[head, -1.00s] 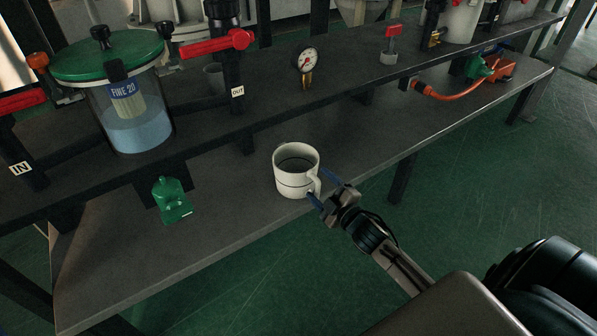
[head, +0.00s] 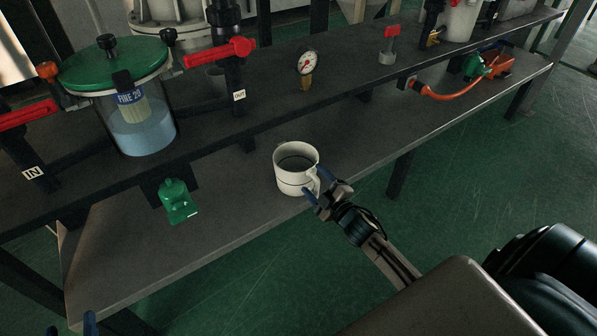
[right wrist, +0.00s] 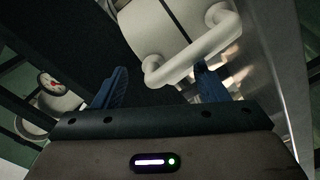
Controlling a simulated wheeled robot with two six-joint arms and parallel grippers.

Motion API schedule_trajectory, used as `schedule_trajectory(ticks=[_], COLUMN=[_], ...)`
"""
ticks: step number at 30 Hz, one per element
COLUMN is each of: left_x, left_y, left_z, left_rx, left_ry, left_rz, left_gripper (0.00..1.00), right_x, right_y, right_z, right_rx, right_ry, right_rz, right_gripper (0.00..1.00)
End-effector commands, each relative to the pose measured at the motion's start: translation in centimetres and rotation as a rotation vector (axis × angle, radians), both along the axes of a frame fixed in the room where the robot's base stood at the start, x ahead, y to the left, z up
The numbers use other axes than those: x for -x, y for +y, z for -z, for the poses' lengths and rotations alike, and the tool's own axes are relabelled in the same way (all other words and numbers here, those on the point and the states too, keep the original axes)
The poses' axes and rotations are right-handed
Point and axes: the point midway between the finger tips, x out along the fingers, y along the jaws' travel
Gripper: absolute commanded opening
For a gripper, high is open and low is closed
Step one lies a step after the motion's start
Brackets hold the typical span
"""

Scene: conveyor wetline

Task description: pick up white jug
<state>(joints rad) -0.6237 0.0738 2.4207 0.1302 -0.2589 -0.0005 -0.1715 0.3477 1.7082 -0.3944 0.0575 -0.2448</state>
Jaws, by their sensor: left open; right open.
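The white jug (head: 294,178), a mug-like vessel with a dark line around it, stands upright on the lower grey shelf near its front edge. Its handle faces my right arm. My right gripper (head: 318,186) is open at the handle, with one blue finger on each side of it in the head view. In the right wrist view the handle (right wrist: 193,52) lies just beyond and partly between the open fingers (right wrist: 158,86); contact cannot be told. My left gripper (head: 72,326) shows only its blue fingertips at the bottom left corner, open and far from the jug.
A green padlock-like piece (head: 177,201) sits on the shelf left of the jug. The upper dark shelf (head: 345,98) behind carries a filter vessel (head: 142,130), a red-handled valve (head: 222,52) and a gauge (head: 307,63). Bare shelf lies on both sides of the jug.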

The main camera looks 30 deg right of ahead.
Motion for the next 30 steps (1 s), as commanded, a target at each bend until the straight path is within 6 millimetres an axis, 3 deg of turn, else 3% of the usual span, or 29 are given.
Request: schedule_trajectory(ticks=[6, 12, 23, 30], left_x=[2.0, 3.9, 4.4, 4.4], left_y=[-0.4, -0.8, -0.9, -0.9], left_z=[4.2, 6.9, 7.6, 7.6], left_rx=[0.016, 0.026, 0.029, 0.029], left_ry=[0.239, 0.394, 0.435, 0.434], left_rz=[0.017, 0.029, 0.034, 0.034], left_gripper=[0.52, 0.52, 0.52, 0.52], right_x=[-1.0, -1.6, -1.8, -1.7], right_y=[0.1, 0.2, 0.2, 0.2], right_z=[-0.2, -0.1, 0.0, 0.0], right_rx=[0.0, 0.001, 0.001, 0.0], right_ry=[-0.001, 0.0, 0.0, 0.001], right_rz=[0.001, 0.0, -0.001, -0.001], right_gripper=[0.67, 0.67, 0.67, 0.2])
